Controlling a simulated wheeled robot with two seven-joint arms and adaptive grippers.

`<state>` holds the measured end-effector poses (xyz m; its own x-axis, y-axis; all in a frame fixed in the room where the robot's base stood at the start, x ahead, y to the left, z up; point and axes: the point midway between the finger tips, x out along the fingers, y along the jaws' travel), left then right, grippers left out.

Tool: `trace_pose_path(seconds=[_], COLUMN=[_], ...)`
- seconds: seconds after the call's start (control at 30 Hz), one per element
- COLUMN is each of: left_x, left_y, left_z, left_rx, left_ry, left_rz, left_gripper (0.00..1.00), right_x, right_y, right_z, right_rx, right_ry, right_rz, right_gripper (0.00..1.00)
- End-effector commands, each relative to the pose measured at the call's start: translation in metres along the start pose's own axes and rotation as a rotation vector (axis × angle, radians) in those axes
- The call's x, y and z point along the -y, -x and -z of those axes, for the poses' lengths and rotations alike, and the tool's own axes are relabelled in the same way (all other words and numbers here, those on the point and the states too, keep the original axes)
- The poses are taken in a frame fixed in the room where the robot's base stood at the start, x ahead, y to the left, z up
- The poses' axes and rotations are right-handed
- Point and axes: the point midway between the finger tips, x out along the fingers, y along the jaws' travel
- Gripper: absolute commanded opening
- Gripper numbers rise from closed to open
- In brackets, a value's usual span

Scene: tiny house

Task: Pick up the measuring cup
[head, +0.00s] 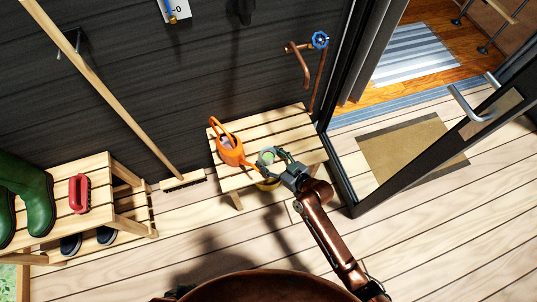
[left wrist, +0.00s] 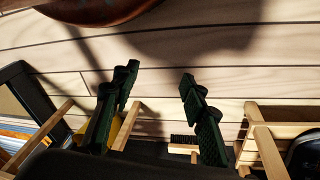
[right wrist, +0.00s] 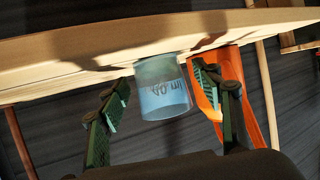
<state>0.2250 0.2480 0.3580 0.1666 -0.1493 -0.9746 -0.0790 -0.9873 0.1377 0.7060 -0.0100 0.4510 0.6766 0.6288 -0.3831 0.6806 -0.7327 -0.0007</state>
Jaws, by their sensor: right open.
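The measuring cup (head: 267,155) stands on the slatted wooden bench (head: 291,124). In the right wrist view, which is turned upside down, the translucent bluish cup (right wrist: 164,96) with dark markings sits between my open right fingers (right wrist: 160,77), with no clear contact visible. In the head view my right gripper (head: 279,163) is at the cup's front right side and partly covers it. My left gripper (left wrist: 160,73) is open and empty over the floor in the left wrist view; it is outside the head view.
An orange watering can (head: 229,150) stands close left of the cup. A yellow object (head: 268,184) is partly hidden below the gripper. A broom (head: 182,180) leans left of the bench; a shoe rack (head: 108,172) holds green boots and a red brush. A glass door frame is at right.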

Motion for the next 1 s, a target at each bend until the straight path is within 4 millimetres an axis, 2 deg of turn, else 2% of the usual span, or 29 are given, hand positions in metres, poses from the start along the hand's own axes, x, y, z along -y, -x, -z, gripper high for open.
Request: trace_pose_path(seconds=[0.1, 0.4, 1.0], left_x=[-0.0036, -0.0051, -0.0049], left_y=[-0.0113, -0.0126, -0.0128], left_z=[0.0053, 0.0083, 0.0076], left_rx=[-0.03, -0.044, -0.042], left_ry=[-0.001, -0.002, -0.001], left_rz=[-0.014, -0.018, -0.017], left_gripper=[0.4, 0.4, 0.4], right_x=[0.0002, 0.0, 0.0], right_y=[-0.009, -0.0105, -0.0102], right_z=[-0.0012, 0.0012, 0.0005], right_rx=[0.0, -0.001, 0.0], right_ry=[-0.002, 0.0, -0.001], right_rz=[0.0, -0.001, -0.001], right_gripper=[0.6, 0.6, 0.19])
